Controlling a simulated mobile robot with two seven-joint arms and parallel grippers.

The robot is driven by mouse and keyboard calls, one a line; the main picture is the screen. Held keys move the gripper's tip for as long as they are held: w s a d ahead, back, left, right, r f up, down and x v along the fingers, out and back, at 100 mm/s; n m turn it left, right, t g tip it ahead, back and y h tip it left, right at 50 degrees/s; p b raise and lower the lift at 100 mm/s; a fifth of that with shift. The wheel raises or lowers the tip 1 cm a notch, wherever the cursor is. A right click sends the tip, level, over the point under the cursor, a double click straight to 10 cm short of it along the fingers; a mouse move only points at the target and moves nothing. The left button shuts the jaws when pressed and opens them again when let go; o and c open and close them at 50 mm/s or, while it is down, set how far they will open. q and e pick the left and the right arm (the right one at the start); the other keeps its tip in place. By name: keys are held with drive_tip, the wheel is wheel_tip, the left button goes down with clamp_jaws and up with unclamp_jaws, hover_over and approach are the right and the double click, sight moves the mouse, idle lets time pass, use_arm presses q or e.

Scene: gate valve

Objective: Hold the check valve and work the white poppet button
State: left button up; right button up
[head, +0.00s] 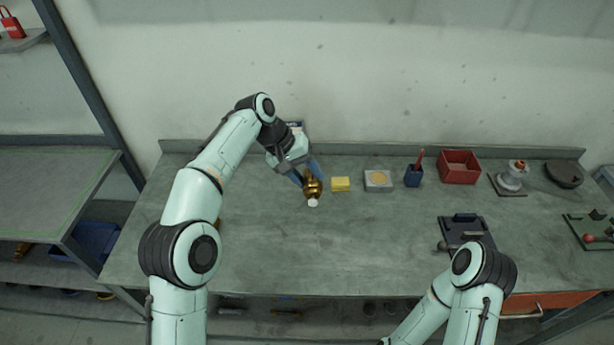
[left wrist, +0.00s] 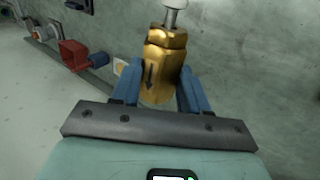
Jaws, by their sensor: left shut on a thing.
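The check valve (head: 313,187) is a brass body over the back middle of the bench. In the left wrist view the brass valve (left wrist: 161,62) has a dark arrow on its side. My left gripper (head: 309,177) is shut on the valve, with blue fingers on both sides of it, also in the left wrist view (left wrist: 160,88). The white poppet button (head: 313,203) is at the valve's near end in the head view. It shows at the top edge of the left wrist view (left wrist: 175,4) on a metal stem. My right gripper is out of view; only its arm shows.
A yellow block (head: 341,184), a grey box with a tan round top (head: 378,180), a blue cup (head: 413,176) and a red bin (head: 460,166) stand along the back. A dark fixture (head: 466,232) lies front right. The bench's front middle is clear.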

use_arm(q)
wheel_tip(320, 180, down, 7)
drive_tip(key=b, duration=0.1)
drive_tip(key=shift+r+b, duration=0.15)
drive_tip(key=shift+b, duration=0.15)
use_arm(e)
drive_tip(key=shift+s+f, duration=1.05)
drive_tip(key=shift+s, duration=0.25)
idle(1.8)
use_arm(q)
drive_tip(key=shift+f+b, duration=0.85)
drive_tip(key=shift+f, duration=3.15)
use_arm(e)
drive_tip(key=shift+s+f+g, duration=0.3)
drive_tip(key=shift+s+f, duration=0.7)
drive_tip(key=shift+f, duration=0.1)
